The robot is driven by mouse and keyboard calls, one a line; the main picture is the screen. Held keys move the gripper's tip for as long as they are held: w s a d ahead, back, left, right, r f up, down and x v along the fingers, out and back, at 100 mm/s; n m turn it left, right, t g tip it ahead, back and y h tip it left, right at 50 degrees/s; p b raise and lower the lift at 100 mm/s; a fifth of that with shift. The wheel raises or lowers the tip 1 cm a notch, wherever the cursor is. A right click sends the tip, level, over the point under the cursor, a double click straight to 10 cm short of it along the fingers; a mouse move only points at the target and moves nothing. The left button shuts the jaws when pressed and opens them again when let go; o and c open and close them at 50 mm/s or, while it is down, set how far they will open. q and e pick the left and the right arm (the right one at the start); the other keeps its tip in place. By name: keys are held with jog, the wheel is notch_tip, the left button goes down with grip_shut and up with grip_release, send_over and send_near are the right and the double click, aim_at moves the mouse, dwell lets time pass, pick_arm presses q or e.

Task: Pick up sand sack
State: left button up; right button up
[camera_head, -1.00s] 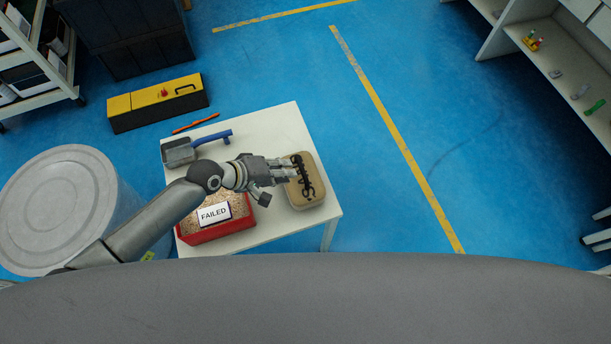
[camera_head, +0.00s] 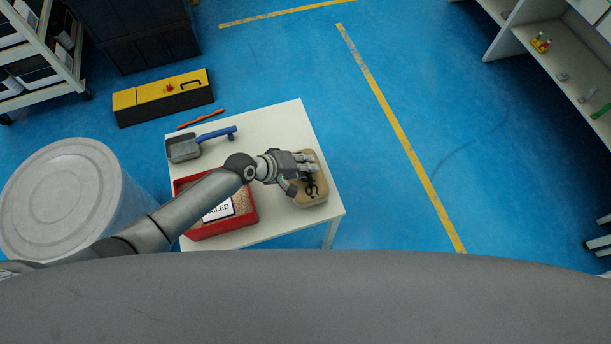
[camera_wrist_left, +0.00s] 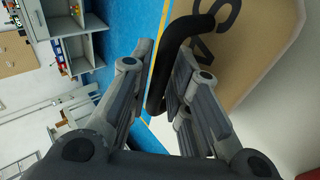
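The sand sack (camera_head: 316,198) is a tan, rounded block with a black handle and dark lettering, lying at the right end of the white table. My left gripper (camera_head: 309,167) is over its far part and hides some of the handle. In the left wrist view the sack (camera_wrist_left: 250,62) fills the upper right, with part of its lettering showing. The black handle (camera_wrist_left: 160,75) runs between the two fingers of my left gripper (camera_wrist_left: 165,50). The fingers are apart, and I see no clear grip on the handle. My right gripper is not in view.
A grey drum (camera_head: 62,195) stands left. Blue floor is clear right of the table.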

pick_arm(q)
grip_shut()
dwell(0.3)
jog(key=shift+w+r, duration=0.2)
jog(key=shift+r, duration=0.05)
